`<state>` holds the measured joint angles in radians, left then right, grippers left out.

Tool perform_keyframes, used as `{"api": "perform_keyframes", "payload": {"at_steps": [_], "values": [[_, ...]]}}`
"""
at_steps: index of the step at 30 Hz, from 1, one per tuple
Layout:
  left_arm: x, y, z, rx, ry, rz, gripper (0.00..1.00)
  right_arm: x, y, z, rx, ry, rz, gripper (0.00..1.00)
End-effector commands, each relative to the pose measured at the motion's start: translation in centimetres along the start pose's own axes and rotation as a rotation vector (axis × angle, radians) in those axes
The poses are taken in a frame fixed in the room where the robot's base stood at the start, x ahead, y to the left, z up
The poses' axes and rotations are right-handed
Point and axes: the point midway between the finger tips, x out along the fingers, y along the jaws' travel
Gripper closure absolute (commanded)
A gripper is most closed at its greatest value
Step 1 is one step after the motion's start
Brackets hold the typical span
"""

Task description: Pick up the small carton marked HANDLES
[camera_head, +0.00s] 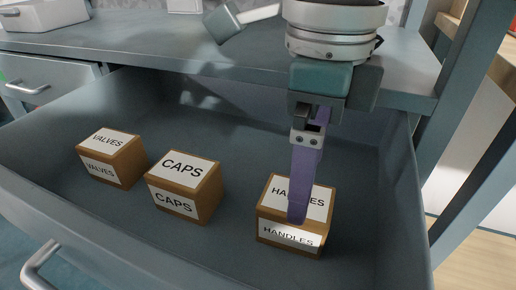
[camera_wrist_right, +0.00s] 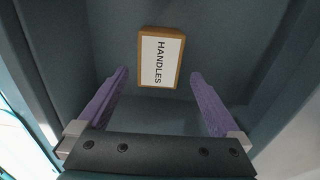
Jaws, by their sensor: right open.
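The HANDLES carton (camera_head: 277,238), a small brown box with white labels, sits at the right of the open drawer. My right gripper (camera_head: 299,215) hangs over it in the head view, a purple finger covering part of its label. In the right wrist view the same carton (camera_wrist_right: 160,58) lies ahead of the fingertips, with clear space between it and them. The purple fingers of the right gripper (camera_wrist_right: 157,85) are spread wide with nothing between them. My left gripper is not in view.
The CAPS carton (camera_head: 186,190) and the VALVES carton (camera_head: 112,158) stand to the left in the same drawer (camera_head: 345,262). The drawer walls enclose the cartons. A grey worktop (camera_head: 150,45) lies behind and above, and a drawer handle (camera_head: 42,265) shows at the front left.

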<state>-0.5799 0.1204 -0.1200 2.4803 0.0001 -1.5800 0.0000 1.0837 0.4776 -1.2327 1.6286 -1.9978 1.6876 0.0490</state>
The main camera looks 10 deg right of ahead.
Motion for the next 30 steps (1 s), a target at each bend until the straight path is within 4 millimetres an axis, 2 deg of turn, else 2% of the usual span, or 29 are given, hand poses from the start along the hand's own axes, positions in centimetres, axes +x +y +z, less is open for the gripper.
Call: {"api": "perform_keyframes", "payload": {"at_steps": [1,7,13,16,21,30], "values": [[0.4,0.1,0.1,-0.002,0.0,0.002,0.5,0.9,0.1,0.0,0.0,0.001,0.001,0.0],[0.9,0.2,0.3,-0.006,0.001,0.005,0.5,2.8,0.2,0.2,-0.001,0.0,0.003,0.0],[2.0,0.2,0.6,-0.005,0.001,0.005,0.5,6.0,0.2,0.5,0.0,0.0,0.003,0.0],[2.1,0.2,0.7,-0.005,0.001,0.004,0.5,6.6,0.2,0.6,-0.002,-0.002,0.003,0.0],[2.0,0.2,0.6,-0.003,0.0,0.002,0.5,6.5,0.2,0.6,-0.002,-0.002,0.002,0.0],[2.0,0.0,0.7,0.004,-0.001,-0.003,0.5,6.4,0.2,0.6,-0.001,-0.003,0.002,0.33]]}}
